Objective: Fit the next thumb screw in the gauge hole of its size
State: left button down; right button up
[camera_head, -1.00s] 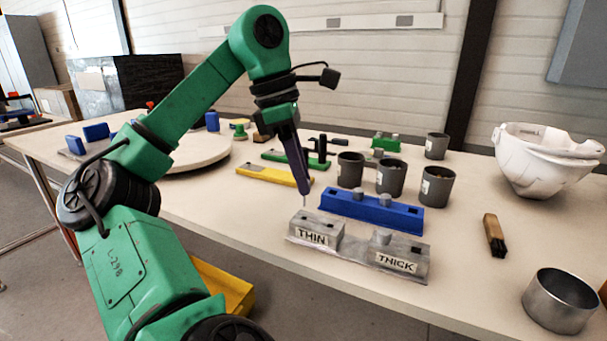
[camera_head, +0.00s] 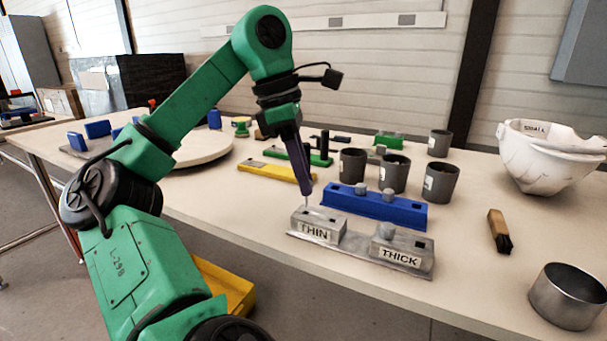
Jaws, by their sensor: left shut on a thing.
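The grey metal gauge (camera_head: 360,246) lies near the table's front edge, with one raised block marked THIN (camera_head: 315,232) and one marked THICK (camera_head: 400,258). My left gripper (camera_head: 306,192) points down over the THIN block, shut on a thumb screw (camera_head: 307,202). Only a thin shank shows below the fingertips; its head is hidden. Whether the shank's tip touches the block or is in a hole, I cannot tell. My right gripper is not in view.
Behind the gauge is a blue block (camera_head: 340,201) with grey knobs on top. Several dark cups (camera_head: 440,183) stand behind it. A yellow bar (camera_head: 262,171) and green fixture (camera_head: 290,157) lie farther back. A brush (camera_head: 498,230), metal ring (camera_head: 566,297) and white shell (camera_head: 540,165) are at right.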

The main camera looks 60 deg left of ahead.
pick_arm(q)
jog(key=shift+f, duration=0.15)
jog(key=shift+f+b, duration=0.3)
jog(key=shift+b, duration=0.2)
jog(key=shift+f+b, duration=1.6)
jog(key=shift+b, duration=0.05)
dwell(1.1)
jog(key=c, duration=0.6)
grip_release()
jog(key=shift+r, duration=0.1)
jog(key=p+v, duration=0.8)
jog(key=v, duration=0.6)
jog(key=shift+r+p, duration=0.2)
jog(key=shift+p, duration=0.15)
